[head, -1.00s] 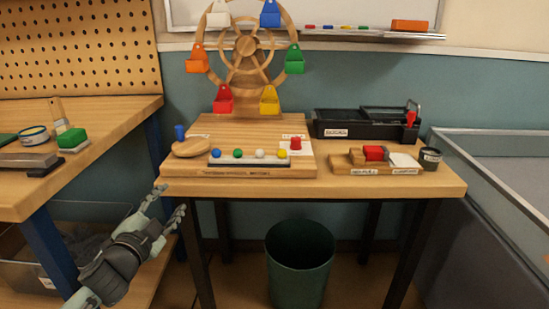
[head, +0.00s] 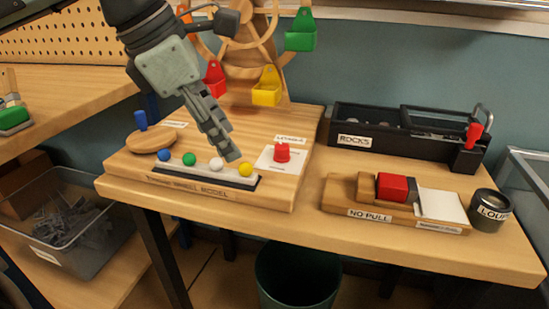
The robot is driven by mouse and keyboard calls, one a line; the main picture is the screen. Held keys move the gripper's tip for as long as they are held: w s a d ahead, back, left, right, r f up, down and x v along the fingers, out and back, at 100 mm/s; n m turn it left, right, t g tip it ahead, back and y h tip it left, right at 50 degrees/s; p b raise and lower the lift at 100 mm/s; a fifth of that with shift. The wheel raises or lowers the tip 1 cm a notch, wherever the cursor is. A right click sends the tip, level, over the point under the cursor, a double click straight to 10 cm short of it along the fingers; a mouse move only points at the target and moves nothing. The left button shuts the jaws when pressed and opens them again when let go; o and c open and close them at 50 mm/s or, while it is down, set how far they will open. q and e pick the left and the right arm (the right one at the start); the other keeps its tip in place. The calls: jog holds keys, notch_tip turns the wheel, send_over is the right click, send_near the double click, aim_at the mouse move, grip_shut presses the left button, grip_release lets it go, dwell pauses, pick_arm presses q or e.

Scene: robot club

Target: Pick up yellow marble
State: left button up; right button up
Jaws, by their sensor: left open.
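The yellow marble (head: 246,169) sits at the right end of a dark-edged strip (head: 205,178) on the front of the wooden wheel-model base (head: 285,190). White (head: 216,163), green (head: 189,159) and blue (head: 163,154) marbles sit in the same row to its left. My left gripper (head: 229,156) points down over the row, its fingertips between the white and yellow marbles in the picture, close to both. It is open and holds nothing; I cannot tell the gap between its fingers from this angle. My right gripper is not in view.
A red button (head: 282,152) stands on a white plate right of the marbles. A blue-handled wooden disc (head: 150,140) is at the left, and the ferris wheel's buckets (head: 266,90) hang behind. A "NO PULL" block (head: 370,205), black rock box (head: 385,140) and loupe (head: 489,209) stand to the right.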

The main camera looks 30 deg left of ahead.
aim_at(242, 165)
pick_arm(q)
jog(key=shift+y, duration=0.3)
jog(key=shift+a+x, duration=0.15)
jog(key=shift+x, duration=1.7)
jog(key=shift+a+x, duration=0.15)
jog(key=shift+x, duration=1.7)
jog(key=shift+c, duration=0.5)
jog(key=c, duration=0.9)
